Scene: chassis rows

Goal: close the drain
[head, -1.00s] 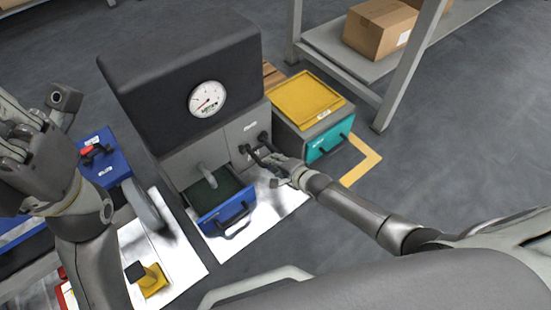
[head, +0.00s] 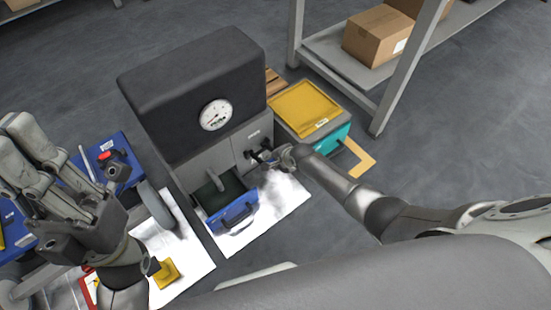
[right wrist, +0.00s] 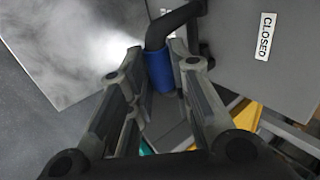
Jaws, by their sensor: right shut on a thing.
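The dark machine (head: 190,85) with a round gauge (head: 215,115) has a grey front panel with a spout (head: 215,180). A black lever (head: 262,153) is on the panel's right part. It shows in the right wrist view as a bent black arm (right wrist: 172,24) with a blue sleeve (right wrist: 161,72). My right gripper (right wrist: 156,66) is shut on the blue sleeve, with one finger on each side. A "CLOSED" label (right wrist: 265,36) is on the panel right of the lever. My left gripper (head: 50,180) is raised at the left, away from the machine; its fingertip gap is unclear.
An open blue drawer (head: 232,213) sits below the spout. A teal-fronted box with a yellow lid (head: 305,108) stands right of the machine. A blue cart (head: 110,150) is at left, a shelf leg (head: 405,75) at upper right. Grey floor is free at right.

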